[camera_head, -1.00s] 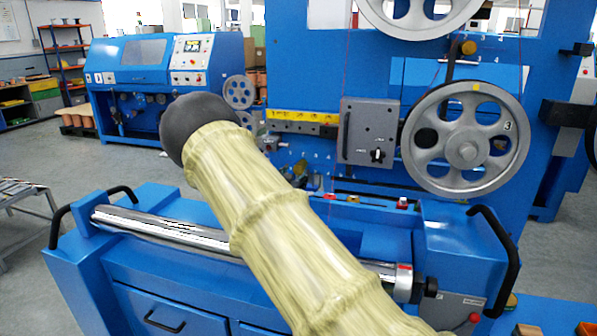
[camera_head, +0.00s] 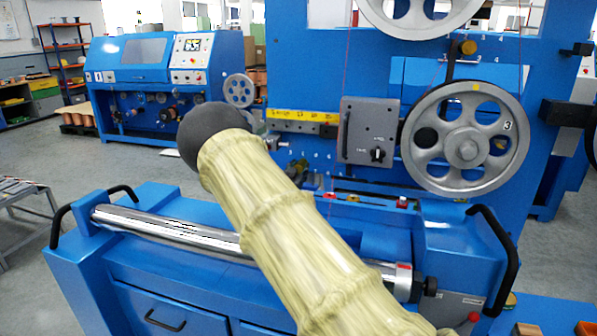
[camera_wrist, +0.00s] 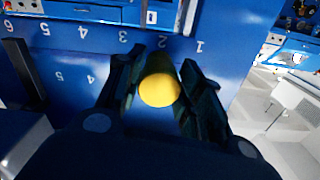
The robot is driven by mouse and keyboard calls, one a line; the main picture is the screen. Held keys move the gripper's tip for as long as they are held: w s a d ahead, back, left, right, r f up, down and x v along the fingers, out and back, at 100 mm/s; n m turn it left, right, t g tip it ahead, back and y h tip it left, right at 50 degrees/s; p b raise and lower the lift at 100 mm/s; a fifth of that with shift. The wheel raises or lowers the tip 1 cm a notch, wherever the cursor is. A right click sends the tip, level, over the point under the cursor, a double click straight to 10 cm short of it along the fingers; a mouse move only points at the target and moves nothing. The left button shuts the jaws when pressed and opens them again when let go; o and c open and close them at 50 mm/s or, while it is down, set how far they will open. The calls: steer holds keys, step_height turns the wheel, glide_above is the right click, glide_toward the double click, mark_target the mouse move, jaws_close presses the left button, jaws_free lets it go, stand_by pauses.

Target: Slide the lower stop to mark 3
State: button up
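In the wrist view, the yellow round knob of the lower stop (camera_wrist: 160,90) sits between the two dark fingers of my gripper (camera_wrist: 161,85). The fingers are drawn in close on both sides and appear to touch it. The blue panel (camera_wrist: 225,85) carries upside-down marks. The upper row runs from 6 at left to 1 at right. In the lower row, 5 and 4 show left of the gripper; the rest is hidden behind my fingers and the knob.
In the head view, a grey spoked pulley (camera_head: 466,140) and a grey box with a switch (camera_head: 368,131) are on the blue machine at right. A brownish knob (camera_head: 468,47) sits by upper marks. A shiny roller (camera_head: 170,229) and black handles (camera_head: 497,262) lie in front.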

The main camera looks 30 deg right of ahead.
jaws_close()
steer(key=s+d, duration=0.3)
steer(key=shift+s+d, duration=0.15)
steer(key=shift+s, duration=0.25)
steer(key=o, duration=1.2)
jaws_free()
steer(key=shift+c, duration=0.2)
steer(key=v, duration=1.2)
